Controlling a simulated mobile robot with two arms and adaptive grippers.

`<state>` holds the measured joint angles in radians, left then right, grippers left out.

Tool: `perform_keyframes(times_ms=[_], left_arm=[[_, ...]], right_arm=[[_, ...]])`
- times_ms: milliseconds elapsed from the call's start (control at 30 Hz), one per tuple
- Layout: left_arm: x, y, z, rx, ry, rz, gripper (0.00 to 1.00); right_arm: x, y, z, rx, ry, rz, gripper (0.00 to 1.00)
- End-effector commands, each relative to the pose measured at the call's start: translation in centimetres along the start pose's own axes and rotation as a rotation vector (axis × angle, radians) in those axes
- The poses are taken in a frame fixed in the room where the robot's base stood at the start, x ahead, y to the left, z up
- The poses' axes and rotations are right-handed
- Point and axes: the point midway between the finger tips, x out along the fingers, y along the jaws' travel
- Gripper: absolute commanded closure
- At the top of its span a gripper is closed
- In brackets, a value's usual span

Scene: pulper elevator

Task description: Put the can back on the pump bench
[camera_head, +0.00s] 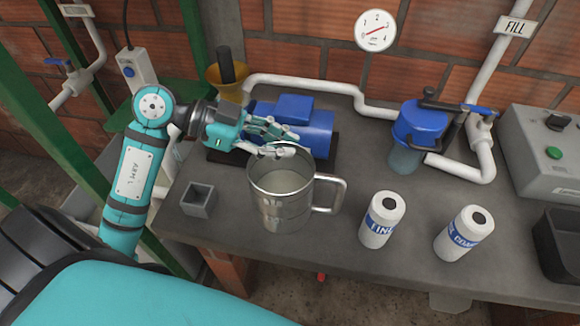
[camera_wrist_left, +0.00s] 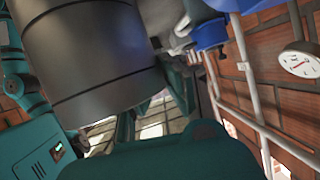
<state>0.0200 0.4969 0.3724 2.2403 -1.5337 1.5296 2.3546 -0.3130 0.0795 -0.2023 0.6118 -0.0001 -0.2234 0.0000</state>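The can (camera_head: 282,205) is a brushed metal vessel with a side handle pointing right and an open top. It appears upright at the front left of the pump bench (camera_head: 330,245); I cannot tell whether its base touches the bench top. My left gripper (camera_head: 288,141) reaches in from the left, with its fingers at the can's far rim. The fingers overlap the rim, and I cannot tell whether they close on it. In the left wrist view the can's grey wall (camera_wrist_left: 90,55) is very close and fills the upper left. My right gripper is not in view.
A blue pump (camera_head: 300,118) stands just behind the can. A small grey square cup (camera_head: 199,200) is to its left. Two white labelled canisters (camera_head: 382,220) (camera_head: 463,234) stand to its right. A blue-topped filter (camera_head: 418,125) and a grey control box (camera_head: 550,150) are farther right.

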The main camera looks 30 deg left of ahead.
Motion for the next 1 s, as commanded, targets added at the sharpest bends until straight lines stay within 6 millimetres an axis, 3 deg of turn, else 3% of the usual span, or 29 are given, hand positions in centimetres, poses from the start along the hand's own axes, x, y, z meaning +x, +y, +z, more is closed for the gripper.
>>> perform_keyframes(times_ms=[300,500,900,1000], left_arm=[[1.4,0.3,3.1,-0.003,0.005,-0.001,1.00],[2.2,0.5,5.2,0.000,0.005,-0.001,1.00],[2.4,0.6,5.6,0.000,0.003,-0.001,1.00],[2.4,0.6,5.7,0.000,0.000,0.000,0.83]], right_arm=[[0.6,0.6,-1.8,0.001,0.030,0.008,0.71],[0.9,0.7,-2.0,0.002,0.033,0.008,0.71],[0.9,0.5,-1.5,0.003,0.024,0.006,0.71],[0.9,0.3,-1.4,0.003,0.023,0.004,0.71]])
